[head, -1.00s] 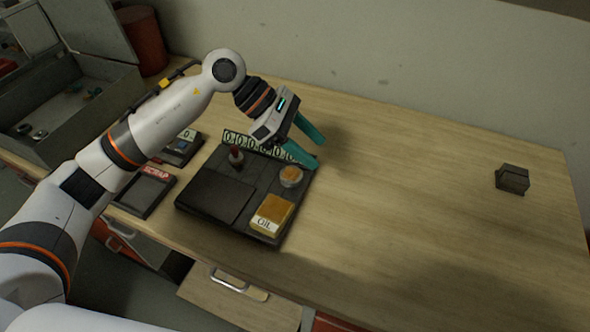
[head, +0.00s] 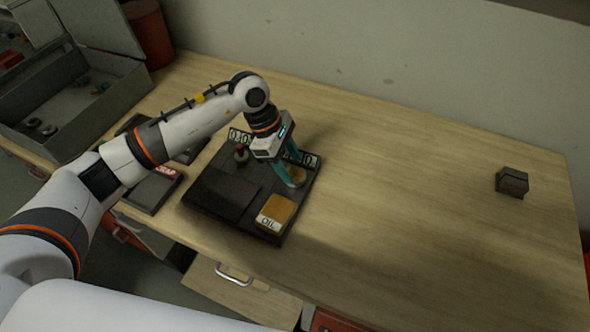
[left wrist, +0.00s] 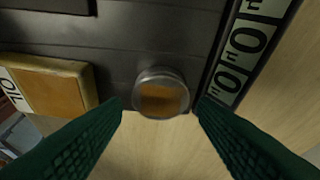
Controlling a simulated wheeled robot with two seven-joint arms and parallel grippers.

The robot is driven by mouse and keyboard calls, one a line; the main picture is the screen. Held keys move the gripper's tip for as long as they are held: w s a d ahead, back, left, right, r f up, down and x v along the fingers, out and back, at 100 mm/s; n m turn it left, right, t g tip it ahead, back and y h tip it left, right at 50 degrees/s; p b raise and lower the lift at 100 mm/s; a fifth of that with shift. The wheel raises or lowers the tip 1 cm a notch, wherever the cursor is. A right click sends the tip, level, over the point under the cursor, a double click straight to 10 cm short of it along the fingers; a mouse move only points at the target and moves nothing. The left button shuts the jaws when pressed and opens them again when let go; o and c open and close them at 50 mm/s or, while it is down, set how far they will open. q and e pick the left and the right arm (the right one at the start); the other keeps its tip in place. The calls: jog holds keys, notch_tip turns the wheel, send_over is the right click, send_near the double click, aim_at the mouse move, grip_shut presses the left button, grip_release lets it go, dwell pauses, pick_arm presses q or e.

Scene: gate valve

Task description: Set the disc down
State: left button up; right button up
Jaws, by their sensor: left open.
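My left gripper (head: 294,174) is open and points down at the far right corner of the black tray (head: 216,196). A round metal-rimmed pot with an amber top (head: 298,177) stands there, partly hidden by the fingers. In the left wrist view the pot (left wrist: 160,94) sits centred between the fingertips (left wrist: 159,104), with gaps on both sides; I cannot tell their height above it. No separate disc can be made out, and the gripper holds nothing visible. My right gripper is not in view.
A yellow-brown OIL pad (head: 275,213) lies at the tray's near right corner. A SCRAP tray (head: 152,190) stands left, a small dark block (head: 512,181) far right. The table's middle right is clear.

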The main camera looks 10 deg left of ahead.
aim_at(295, 176)
pick_arm(q)
jog(key=shift+p+x, duration=0.3)
jog(key=shift+x, duration=1.1)
jog(key=shift+r, duration=0.15)
jog(key=c, duration=0.9)
